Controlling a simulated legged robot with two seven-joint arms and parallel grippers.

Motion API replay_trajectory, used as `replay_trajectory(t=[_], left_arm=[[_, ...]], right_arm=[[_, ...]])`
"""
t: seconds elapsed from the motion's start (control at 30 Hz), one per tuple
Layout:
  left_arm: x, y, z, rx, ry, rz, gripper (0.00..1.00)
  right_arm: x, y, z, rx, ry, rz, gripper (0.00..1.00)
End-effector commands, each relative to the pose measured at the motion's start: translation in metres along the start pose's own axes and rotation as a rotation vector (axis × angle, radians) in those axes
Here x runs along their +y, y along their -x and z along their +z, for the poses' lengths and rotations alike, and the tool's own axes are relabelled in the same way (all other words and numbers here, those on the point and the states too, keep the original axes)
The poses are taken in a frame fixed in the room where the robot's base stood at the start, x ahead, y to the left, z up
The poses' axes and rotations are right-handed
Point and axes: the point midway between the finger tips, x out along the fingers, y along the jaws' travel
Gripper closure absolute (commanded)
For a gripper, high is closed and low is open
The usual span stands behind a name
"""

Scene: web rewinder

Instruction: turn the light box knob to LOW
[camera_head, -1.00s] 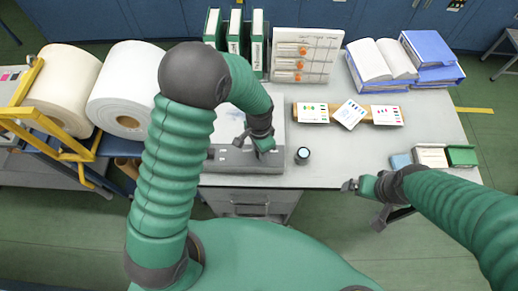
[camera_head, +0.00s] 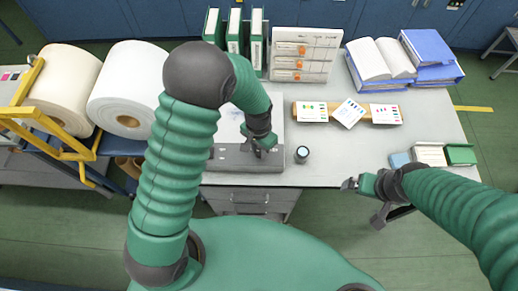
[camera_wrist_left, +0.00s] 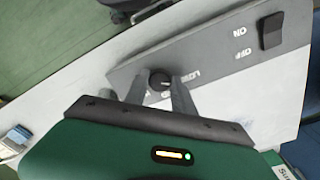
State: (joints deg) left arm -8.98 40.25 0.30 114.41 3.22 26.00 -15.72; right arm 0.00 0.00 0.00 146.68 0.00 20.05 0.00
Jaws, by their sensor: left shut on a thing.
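The light box's dark grey control panel (camera_head: 228,158) lies along the table's front edge, below its pale lit surface (camera_head: 228,125). My left gripper (camera_head: 262,148) is over the panel's right part. In the left wrist view, the small black knob (camera_wrist_left: 160,82) sits between the two fingers of my left gripper (camera_wrist_left: 161,88), which is shut on it. Part of the lettering LOW (camera_wrist_left: 190,76) shows right of the knob; other marks are hidden by the fingers.
A black rocker switch (camera_wrist_left: 271,31) marked ON and OFF is on the same panel. Colour cards (camera_head: 348,113), binders (camera_head: 235,32) and paper rolls (camera_head: 125,90) are farther off.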

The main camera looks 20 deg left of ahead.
Motion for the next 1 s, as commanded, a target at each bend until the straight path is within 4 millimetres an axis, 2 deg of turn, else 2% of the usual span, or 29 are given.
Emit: replay_trajectory(t=[0.03, 0.1, 0.13, 0.3, 0.57, 0.67, 0.77, 1.0], left_arm=[[-0.001, 0.003, -0.007, 0.019, 0.0, -0.004, 1.0], [-0.001, 0.003, -0.007, 0.019, 0.0, -0.004, 1.0], [-0.002, 0.003, -0.007, 0.019, 0.0, -0.004, 0.67], [-0.001, 0.002, -0.004, 0.013, 0.0, -0.003, 0.48], [-0.001, 0.002, -0.002, 0.009, -0.001, -0.003, 0.48], [-0.001, 0.009, -0.002, 0.01, -0.001, -0.003, 0.48], [-0.001, 0.026, -0.003, 0.013, -0.001, -0.004, 0.48], [-0.001, 0.096, -0.005, 0.016, -0.001, -0.005, 0.48]], right_arm=[[0.0, 0.0, 0.0, 0.0, 0.0, 0.0, 0.0], [0.0, 0.0, 0.0, 0.0, 0.0, 0.0, 0.0], [0.0, 0.0, 0.0, 0.0, 0.0, 0.0, 0.0], [0.0, 0.0, 0.0, 0.0, 0.0, 0.0, 0.0], [0.0, 0.0, 0.0, 0.0, 0.0, 0.0, 0.0], [0.0, -0.001, 0.0, 0.0, 0.0, 0.0, 0.0], [0.0, -0.003, 0.001, 0.0, 0.0, 0.0, 0.0], [0.0, -0.009, 0.002, 0.0, 0.0, 0.0, 0.0]])
